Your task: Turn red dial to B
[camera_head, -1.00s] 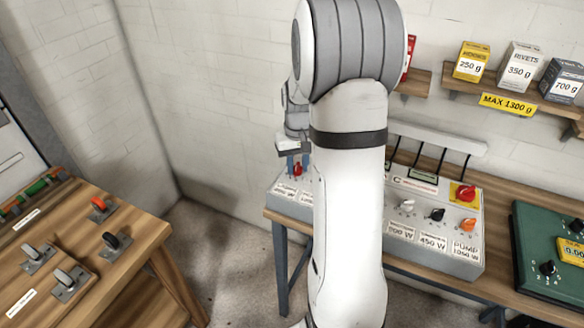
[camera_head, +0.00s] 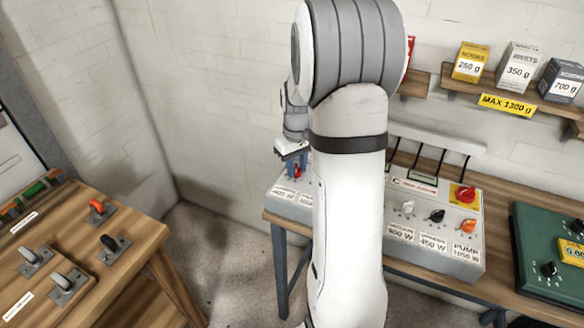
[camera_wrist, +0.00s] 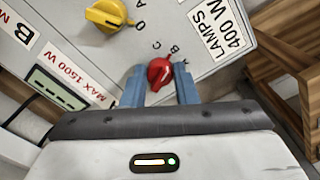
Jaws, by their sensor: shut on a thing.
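The red dial (camera_wrist: 159,73) sits on the light grey panel in the wrist view, with small letters A, B and C around its upper side. In the head view the red dial (camera_head: 298,171) shows small at the panel's left end, below my gripper (camera_head: 297,164), partly hidden by my arm.
A yellow dial (camera_wrist: 107,14) sits close by on the same panel, beside a small display (camera_wrist: 61,89). The LAMPS 400 W label (camera_wrist: 222,29) is to the right. In the head view, more switches (camera_head: 437,215) lie right of my arm, and a wooden bench (camera_head: 100,250) stands left.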

